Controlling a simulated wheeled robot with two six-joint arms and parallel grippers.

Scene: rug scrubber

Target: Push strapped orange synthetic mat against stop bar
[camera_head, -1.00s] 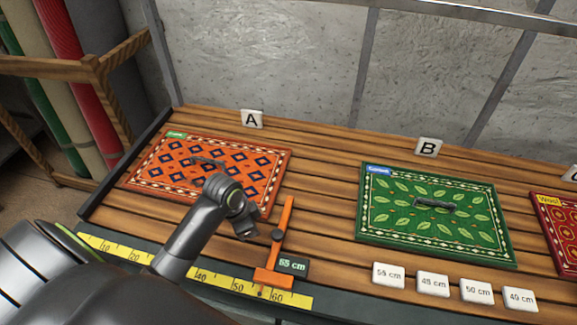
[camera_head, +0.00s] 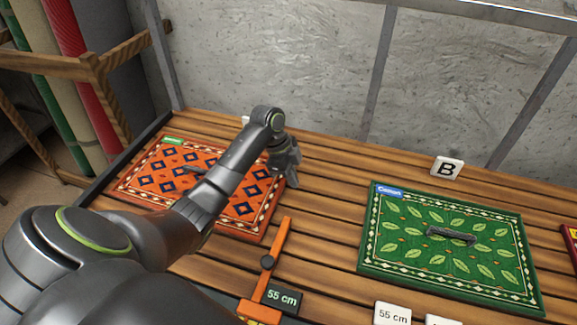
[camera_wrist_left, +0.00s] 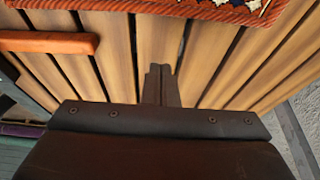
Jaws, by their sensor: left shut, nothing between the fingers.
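The orange mat (camera_head: 150,180), with dark blue diamonds, a green tag and a dark strap handle, lies flat on the slatted table; my arm hides part of it. A dark raised bar (camera_head: 95,188) edges the table just left of it, with a narrow gap. An orange bar (camera_head: 273,258) on a slider marked 55 cm stands near its right end. I cannot tell which bar is the stop bar. My left gripper (camera_head: 289,178) is shut and empty by the mat's right end. In the left wrist view the fingertips (camera_wrist_left: 160,72) are over bare slats, apart from the mat (camera_wrist_left: 225,8).
A green leaf-patterned mat (camera_head: 400,255) lies to the right below the B marker (camera_head: 446,168). White size cards (camera_head: 392,313) stand at the front. A concrete wall (camera_head: 300,60) closes the back. Bare slats (camera_head: 325,215) separate the two mats.

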